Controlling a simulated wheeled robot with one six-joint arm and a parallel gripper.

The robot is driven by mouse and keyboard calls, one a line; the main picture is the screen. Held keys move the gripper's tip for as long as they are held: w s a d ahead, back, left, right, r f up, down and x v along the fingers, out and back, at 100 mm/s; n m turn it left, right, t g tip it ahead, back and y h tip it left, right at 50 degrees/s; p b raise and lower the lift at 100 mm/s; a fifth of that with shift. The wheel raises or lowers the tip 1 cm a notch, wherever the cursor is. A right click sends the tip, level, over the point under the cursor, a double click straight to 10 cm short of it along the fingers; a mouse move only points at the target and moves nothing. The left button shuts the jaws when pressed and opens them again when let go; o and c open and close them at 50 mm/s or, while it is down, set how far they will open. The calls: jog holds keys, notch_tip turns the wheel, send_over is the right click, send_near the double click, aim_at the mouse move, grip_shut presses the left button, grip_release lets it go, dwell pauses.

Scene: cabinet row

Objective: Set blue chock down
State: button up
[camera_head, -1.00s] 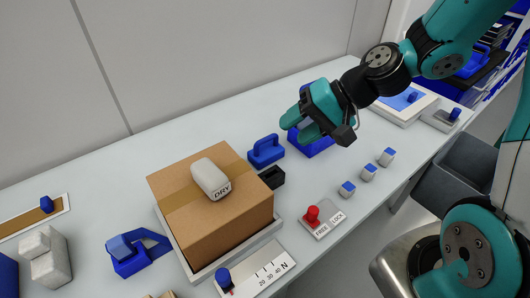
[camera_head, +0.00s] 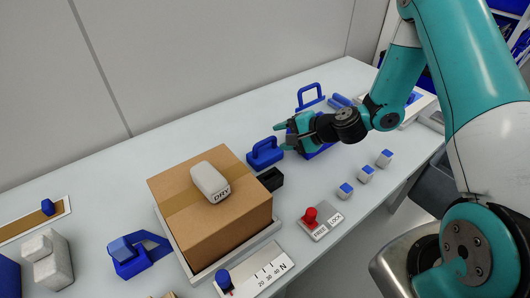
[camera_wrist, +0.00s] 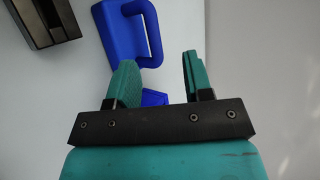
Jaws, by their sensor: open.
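A blue block with a loop handle (camera_head: 265,151), which looks like the chock, stands on the pale worktop behind the black block. It also shows in the wrist view (camera_wrist: 118,35), just beyond my left finger there. My gripper (camera_head: 283,137) is open with nothing held between its fingers, low over the worktop and just right of the blue block. In the wrist view my fingers (camera_wrist: 158,75) are spread apart; a small blue piece (camera_wrist: 154,98) shows between their bases, and I cannot tell what it belongs to.
A black block (camera_head: 271,178) stands beside a cardboard box (camera_head: 212,232) in a tray, with a white "DRY" block (camera_head: 210,182) on top. A red-knobbed plate (camera_head: 320,222) and several small blue-topped blocks are along the front edge. A blue frame (camera_head: 311,96) stands behind my gripper.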

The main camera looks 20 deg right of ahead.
aim_at(267, 141)
jog(key=shift+s+p+x, duration=0.15)
jog(key=shift+p+x, duration=0.2)
jog(key=shift+x, duration=1.15)
jog(key=shift+s+p+x, duration=0.15)
jog(key=shift+p+x, duration=0.2)
jog(key=shift+x, duration=1.15)
jog(key=shift+f, duration=0.15)
grip_shut()
